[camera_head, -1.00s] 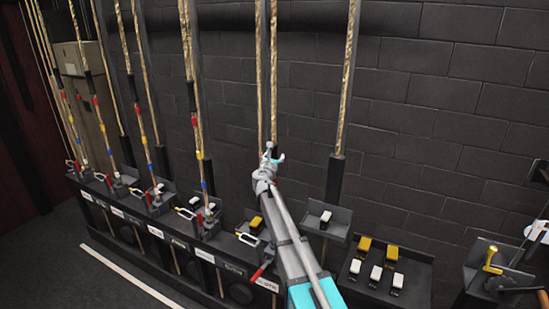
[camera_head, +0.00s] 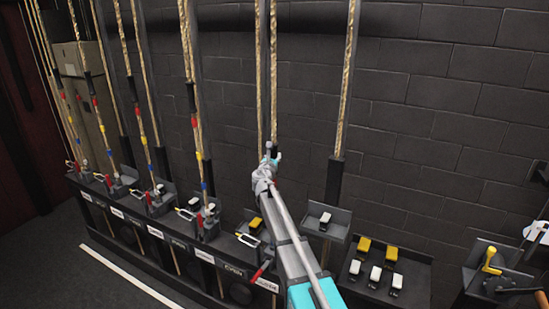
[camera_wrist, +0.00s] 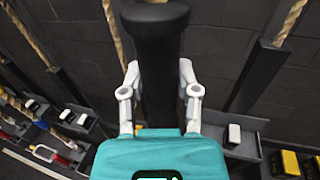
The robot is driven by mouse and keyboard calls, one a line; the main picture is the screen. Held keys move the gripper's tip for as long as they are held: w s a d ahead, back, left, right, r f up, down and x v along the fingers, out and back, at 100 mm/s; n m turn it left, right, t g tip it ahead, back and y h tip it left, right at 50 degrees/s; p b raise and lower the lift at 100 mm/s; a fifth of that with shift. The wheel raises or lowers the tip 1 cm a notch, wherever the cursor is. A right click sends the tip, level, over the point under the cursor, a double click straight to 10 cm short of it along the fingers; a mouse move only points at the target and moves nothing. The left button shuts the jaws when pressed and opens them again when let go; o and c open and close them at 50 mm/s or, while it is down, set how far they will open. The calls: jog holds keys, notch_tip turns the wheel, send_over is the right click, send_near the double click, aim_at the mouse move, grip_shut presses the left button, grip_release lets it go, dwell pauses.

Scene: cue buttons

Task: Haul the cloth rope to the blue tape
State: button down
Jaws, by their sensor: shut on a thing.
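My gripper (camera_head: 270,158) is at the pale braided rope (camera_head: 274,70) in the middle of the head view. The black sleeve also shows just above the gripper in the head view. A second strand (camera_head: 260,70) runs close to its left. Blue tape (camera_head: 205,188) shows low on a neighbouring rope to the left, below a yellow band. I see no blue tape on the held rope.
A black rail with levers and labels runs along the left. A shelf (camera_head: 384,262) of white and yellow blocks is to the right, and another rope (camera_head: 347,80) hangs nearby. A block wall is behind.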

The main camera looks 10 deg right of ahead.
aim_at(274, 149)
jog(key=shift+r+p, duration=1.35)
jog(key=shift+r, duration=0.3)
jog(key=shift+c, duration=1.6)
grip_release()
jog(key=shift+f, duration=0.1)
jog(key=shift+s, duration=0.1)
jog(key=v, duration=1.1)
jog(key=shift+s, duration=0.35)
